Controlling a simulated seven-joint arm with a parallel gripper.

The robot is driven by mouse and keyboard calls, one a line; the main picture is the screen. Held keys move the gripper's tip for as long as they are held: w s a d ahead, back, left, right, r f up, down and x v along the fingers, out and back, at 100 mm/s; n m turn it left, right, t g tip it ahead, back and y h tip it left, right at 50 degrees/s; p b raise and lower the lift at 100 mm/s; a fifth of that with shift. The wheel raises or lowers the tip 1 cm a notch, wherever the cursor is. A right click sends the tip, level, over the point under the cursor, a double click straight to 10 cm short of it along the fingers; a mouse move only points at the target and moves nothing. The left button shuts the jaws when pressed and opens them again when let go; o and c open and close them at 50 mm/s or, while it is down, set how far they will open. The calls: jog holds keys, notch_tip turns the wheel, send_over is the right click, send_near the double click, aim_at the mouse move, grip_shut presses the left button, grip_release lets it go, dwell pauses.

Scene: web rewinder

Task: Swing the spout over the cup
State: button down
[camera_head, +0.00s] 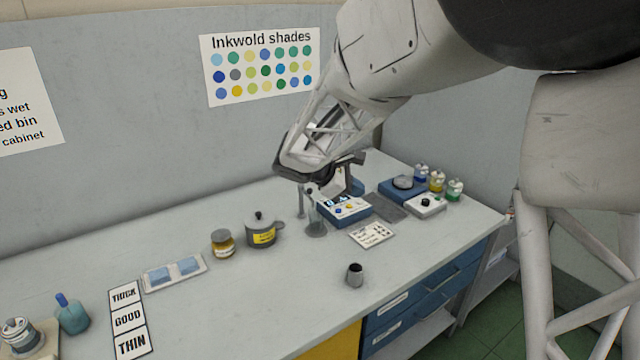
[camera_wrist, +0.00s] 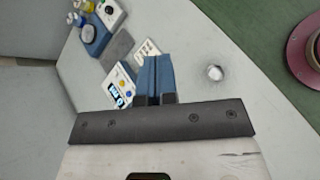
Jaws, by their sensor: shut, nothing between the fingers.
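My gripper shows in the wrist view (camera_wrist: 158,60), with its blue fingers together and nothing between them. In the head view the arm reaches down over the back of the bench, and the fingertips are hard to make out. A small dark cup with a paler rim (camera_head: 355,275) stands alone near the front edge; it looks like the round silver thing in the wrist view (camera_wrist: 215,73). A clear vessel (camera_head: 316,226) stands below my gripper. A dark grey angled part (camera_head: 350,160) shows just behind my gripper; I cannot tell whether it is the spout.
A blue and white box with knobs (camera_head: 345,208) stands by the clear vessel, with a printed card (camera_head: 373,235) in front. A blue scale (camera_head: 402,188) and several small bottles (camera_head: 437,182) are at right. The front middle is mostly clear.

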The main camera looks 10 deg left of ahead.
jog(key=w+a+f+n+t, duration=0.2)
jog(key=a+f+n, duration=0.1)
jog(key=a, duration=0.6)
jog(key=w+a+f+n+t, duration=0.2)
jog(key=w+a+f+n, duration=0.1)
jog(key=a, duration=0.6)
jog(key=w+a+f+n+t, duration=0.2)
jog(key=a+f, duration=0.3)
jog(key=a, duration=0.5)
jog(key=shift+w+f+n+t+h, duration=0.2)
jog(key=shift+f+n+t+h, duration=0.25)
jog(key=shift+n, duration=0.25)
jog(key=shift+r, duration=0.1)
jog(key=shift+d, duration=0.1)
jog(key=x, duration=1.4)
